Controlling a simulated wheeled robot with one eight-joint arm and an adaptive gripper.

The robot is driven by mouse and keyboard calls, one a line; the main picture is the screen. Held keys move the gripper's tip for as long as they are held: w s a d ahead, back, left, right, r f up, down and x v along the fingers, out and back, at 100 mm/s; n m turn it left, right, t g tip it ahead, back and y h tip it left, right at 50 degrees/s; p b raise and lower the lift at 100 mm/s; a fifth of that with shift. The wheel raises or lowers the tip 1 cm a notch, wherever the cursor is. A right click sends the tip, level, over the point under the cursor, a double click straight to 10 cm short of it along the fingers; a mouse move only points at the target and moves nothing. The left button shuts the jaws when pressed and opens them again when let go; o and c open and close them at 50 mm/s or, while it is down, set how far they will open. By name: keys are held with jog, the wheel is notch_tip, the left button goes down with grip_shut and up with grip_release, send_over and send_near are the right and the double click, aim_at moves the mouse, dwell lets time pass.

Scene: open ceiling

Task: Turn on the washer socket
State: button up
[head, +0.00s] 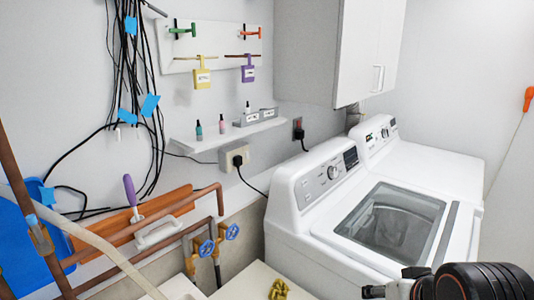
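A cream wall socket (232,156) with a black plug is on the wall left of the washer (320,190); a black cord runs from it toward the washer. A second, smaller socket (298,124) with a reddish part sits further right, with a black plug below it. I cannot tell from here which socket feeds the washer, or how any switch is set. Part of my gripper (385,291) shows at the bottom right edge, well apart from both sockets. Its fingertips are mostly cut off, so its opening does not show.
A small shelf (205,140) with bottles is above the cream socket. Copper pipes with blue valves (229,231) are at lower left. Black cables (128,60) hang at left. A wall cabinet (310,50) overhangs the washers. A second white machine (430,165) stands behind.

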jog(key=shift+m+y, duration=0.4)
jog(key=shift+m, duration=0.4)
jog(key=w+r, duration=0.1)
jog(key=w+a+r, duration=0.1)
jog(key=w+r, duration=0.1)
jog(key=w, duration=0.1)
jog(key=shift+a, duration=0.3)
grip_shut()
jog(key=w+a+r+m+y+p, duration=0.1)
jog(key=w+a+r+m, duration=0.25)
jog(key=w, duration=0.45)
jog(key=w+a+r+m+y+p, duration=0.1)
jog(key=w+a+r+m+y, duration=0.2)
jog(key=w, duration=0.6)
jog(key=w+a+r+m+p, duration=0.2)
jog(key=w+a+r+m, duration=0.15)
jog(key=w, duration=0.45)
jog(key=w+a+f+m+y+p, duration=0.1)
jog(key=w+a+f+m, duration=0.1)
jog(key=w, duration=0.6)
jog(key=w+a+f+m+y+p, duration=0.1)
jog(key=w+a+f+m+y, duration=0.1)
jog(key=w+m, duration=0.4)
jog(key=w+a+f+m+y+p, duration=0.1)
jog(key=w+a+f+m, duration=0.3)
jog(key=w, duration=0.6)
jog(key=shift+w+a+m+t+y, duration=0.3)
jog(key=shift+w+a+m+y, duration=0.1)
jog(key=shift+a+y, duration=0.15)
jog(key=shift+w+a+f, duration=0.2)
